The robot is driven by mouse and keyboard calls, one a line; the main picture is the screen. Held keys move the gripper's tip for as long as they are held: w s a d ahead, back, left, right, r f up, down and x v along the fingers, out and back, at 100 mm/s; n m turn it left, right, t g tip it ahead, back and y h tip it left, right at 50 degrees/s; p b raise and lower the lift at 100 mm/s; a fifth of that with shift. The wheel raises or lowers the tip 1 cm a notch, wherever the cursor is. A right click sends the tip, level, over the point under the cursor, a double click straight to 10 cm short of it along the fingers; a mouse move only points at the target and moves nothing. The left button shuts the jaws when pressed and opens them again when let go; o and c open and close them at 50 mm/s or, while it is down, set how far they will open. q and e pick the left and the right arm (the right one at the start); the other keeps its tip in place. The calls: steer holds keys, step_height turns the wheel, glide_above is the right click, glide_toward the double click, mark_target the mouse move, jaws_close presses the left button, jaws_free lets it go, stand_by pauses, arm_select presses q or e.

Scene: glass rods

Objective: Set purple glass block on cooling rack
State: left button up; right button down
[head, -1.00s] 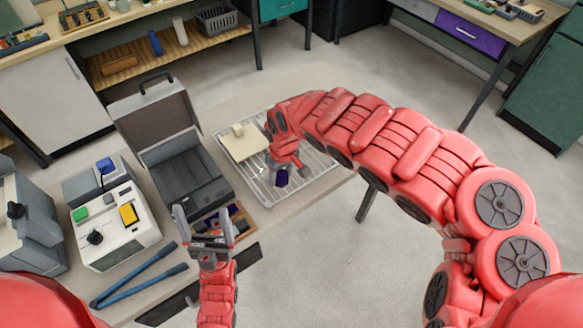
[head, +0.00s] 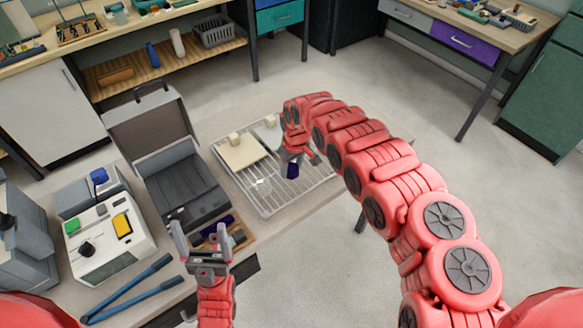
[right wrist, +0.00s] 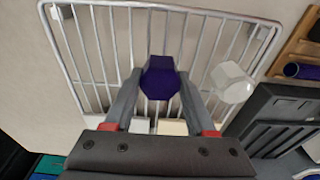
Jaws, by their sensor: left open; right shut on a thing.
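The purple glass block (head: 291,170) is a dark hexagonal piece, held in my right gripper (head: 293,160) over the right part of the wire cooling rack (head: 268,212). In the right wrist view, the block (right wrist: 160,78) sits between the two fingertips with rack bars (right wrist: 103,50) behind it. I cannot tell whether it touches the bars.
A clear glass block (head: 261,185) stands on the rack; it also shows in the right wrist view (right wrist: 231,82). A cream slab (head: 241,150) lies on the rack's far left part. An open grey case (head: 185,185) and a wooden tray (head: 240,236) stand left of the rack.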

steer(key=shift+f, duration=0.6)
steer(key=shift+f, duration=0.15)
steer(key=shift+c, duration=1.1)
jaws_free()
